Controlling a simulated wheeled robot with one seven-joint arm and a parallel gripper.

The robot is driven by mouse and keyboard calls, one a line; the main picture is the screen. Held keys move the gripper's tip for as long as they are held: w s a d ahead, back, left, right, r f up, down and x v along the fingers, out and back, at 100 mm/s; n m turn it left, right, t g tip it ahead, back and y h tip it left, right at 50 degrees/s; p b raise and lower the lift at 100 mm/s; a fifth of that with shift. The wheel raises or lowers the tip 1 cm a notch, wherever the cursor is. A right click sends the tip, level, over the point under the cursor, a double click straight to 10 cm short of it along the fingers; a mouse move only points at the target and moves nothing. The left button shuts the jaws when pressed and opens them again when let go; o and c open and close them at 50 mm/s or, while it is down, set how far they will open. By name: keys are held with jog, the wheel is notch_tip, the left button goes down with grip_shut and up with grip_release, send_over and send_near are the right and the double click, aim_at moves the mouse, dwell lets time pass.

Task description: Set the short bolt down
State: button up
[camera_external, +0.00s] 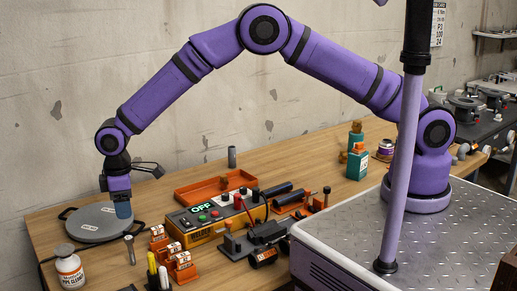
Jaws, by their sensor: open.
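My gripper (123,211) points down at the left of the bench, over the right edge of a round grey plate-like device (97,223). Its jaws are open, though the gap between the fingertips is too small to make out. A small grey metal piece with a wider top (129,247), which looks like a bolt, stands upright on the wood in front of the gripper and to its right, apart from it. I cannot tell for sure that it is the short bolt. Nothing shows clearly between the fingers.
A yellow control box (216,224) with an OFF panel and an orange tray (203,190) lie to the right. A grey tube (231,157) stands behind. Orange holders (181,262) and a white bottle (69,268) stand in front. Bare wood (150,197) shows right of the gripper.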

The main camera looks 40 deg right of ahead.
jog(key=shift+r, duration=0.2)
jog(key=w+d+r+m, duration=0.1)
jog(key=w+d+r, duration=0.3)
jog(key=d+r, duration=0.4)
jog(key=w+d+r+m, duration=0.2)
jog(key=w+d+r, duration=0.2)
jog(key=d+r, duration=0.4)
jog(key=s+d+r+m+t+y, duration=0.1)
jog(key=d+r+m+t, duration=0.15)
jog(key=d+r, duration=1.3)
jog(key=s+d+r+m, duration=0.2)
jog(key=s+d, duration=0.2)
jog(key=d, duration=0.3)
jog(key=s+d+r+m+t, duration=0.1)
jog(key=s+d+r, duration=0.15)
jog(key=d, duration=0.45)
jog(key=s+d+r+m, duration=0.2)
jog(key=s+d, duration=0.3)
jog(key=d, duration=0.2)
jog(key=s+d+f+m+t, duration=0.1)
jog(key=s+d+m, duration=0.1)
jog(key=s+d, duration=0.3)
jog(key=s+d+f+m+h, duration=0.1)
jog(key=s+d+f, duration=0.1)
jog(key=s+d, duration=0.4)
jog(key=s, duration=0.5)
jog(key=shift+f+m+t, duration=0.2)
jog(key=shift+m+t, duration=0.15)
